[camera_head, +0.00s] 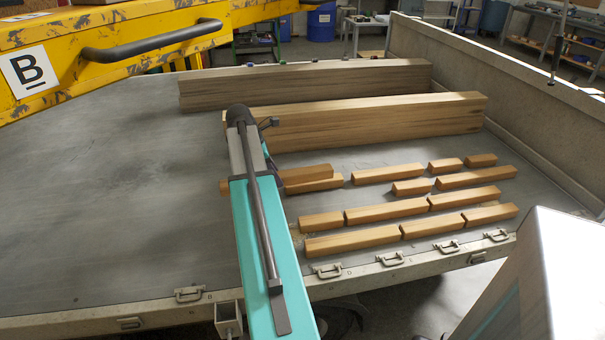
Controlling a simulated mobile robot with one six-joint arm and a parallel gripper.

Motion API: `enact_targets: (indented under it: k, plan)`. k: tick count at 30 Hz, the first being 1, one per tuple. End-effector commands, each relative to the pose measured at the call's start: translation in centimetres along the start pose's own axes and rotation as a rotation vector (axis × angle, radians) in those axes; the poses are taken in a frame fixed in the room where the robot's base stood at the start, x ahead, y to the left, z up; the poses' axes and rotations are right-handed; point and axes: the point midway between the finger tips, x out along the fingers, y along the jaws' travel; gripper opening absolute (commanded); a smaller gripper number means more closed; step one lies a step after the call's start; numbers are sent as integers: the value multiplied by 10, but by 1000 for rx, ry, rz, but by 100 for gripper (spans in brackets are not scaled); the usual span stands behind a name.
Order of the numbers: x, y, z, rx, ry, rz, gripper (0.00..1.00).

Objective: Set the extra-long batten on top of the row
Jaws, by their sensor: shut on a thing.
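A long wooden batten (306,173) passes behind my arm. Its left end (224,187) shows left of the arm and its right part shows on the right. Another batten (316,185) shows just below and in front of its right part; whether the two touch cannot be told. Several shorter battens lie in rows to the right, such as one in the back row (388,173), one in the middle row (387,211) and one in the front row (351,242). My gripper is hidden behind my teal arm, so its hold on the long batten cannot be seen.
Two thick timber beams (370,122) (310,84) lie behind the battens on the grey trailer deck (110,190). A side wall (500,90) bounds the right. A yellow machine frame (120,40) overhangs the upper left. The deck's left side is clear.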

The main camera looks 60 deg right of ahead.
Motion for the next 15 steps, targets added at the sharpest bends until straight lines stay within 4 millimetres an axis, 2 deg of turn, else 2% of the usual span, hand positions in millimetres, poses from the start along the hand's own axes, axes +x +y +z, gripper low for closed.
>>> enact_targets:
  k: [1,3,15]
  plan:
    - [-8,1,-17,-9,-1,5,3]
    - [-17,1,-38,-16,-1,7,3]
    - [-70,-14,-158,-54,-1,23,3]
